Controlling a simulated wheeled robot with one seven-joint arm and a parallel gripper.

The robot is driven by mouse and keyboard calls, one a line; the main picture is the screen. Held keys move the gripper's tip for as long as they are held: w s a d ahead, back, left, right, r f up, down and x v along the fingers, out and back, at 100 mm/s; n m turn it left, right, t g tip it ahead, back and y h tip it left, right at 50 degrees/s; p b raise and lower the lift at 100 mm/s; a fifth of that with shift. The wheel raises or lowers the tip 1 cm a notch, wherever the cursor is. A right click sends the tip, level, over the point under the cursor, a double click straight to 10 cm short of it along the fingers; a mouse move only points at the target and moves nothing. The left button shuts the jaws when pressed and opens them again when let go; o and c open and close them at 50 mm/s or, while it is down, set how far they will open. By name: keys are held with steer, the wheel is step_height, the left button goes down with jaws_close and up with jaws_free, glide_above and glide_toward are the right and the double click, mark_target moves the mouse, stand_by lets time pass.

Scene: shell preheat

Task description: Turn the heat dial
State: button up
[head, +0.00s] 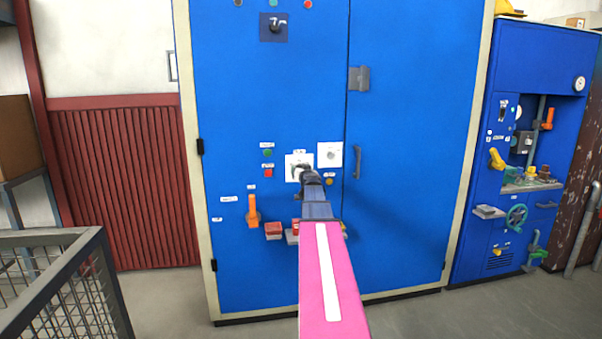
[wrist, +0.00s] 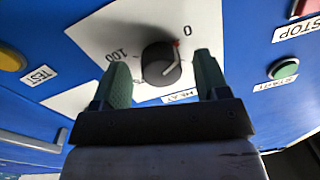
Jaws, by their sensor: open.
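The heat dial (wrist: 160,63) is a round black knob on a white plate (head: 292,159) on the blue cabinet front. In the wrist view its label reads HEAT, with 0 at upper right and 100 at left. A red mark on the knob's rim lies near the 0. My gripper (head: 302,172) is open in front of the plate, and in the head view it hides most of the knob. In the wrist view my gripper (wrist: 160,83) has its two green fingers on either side of the knob. I cannot tell whether they touch it.
A second white plate (head: 329,155) with a knob sits just right. The green START button (wrist: 284,69), red STOP button (wrist: 306,7) and yellow TEST button (wrist: 11,60) are close by. An orange lever (head: 253,210) and a red block (head: 273,229) are lower left.

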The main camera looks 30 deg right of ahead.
steer(key=shift+w, duration=0.15)
steer(key=c, duration=0.9)
steer(key=shift+m, duration=0.3)
steer(key=m, duration=1.1)
steer(key=shift+a+h, duration=0.1)
steer(key=shift+h, duration=0.2)
steer(key=shift+m, duration=0.4)
steer(key=o, duration=0.9)
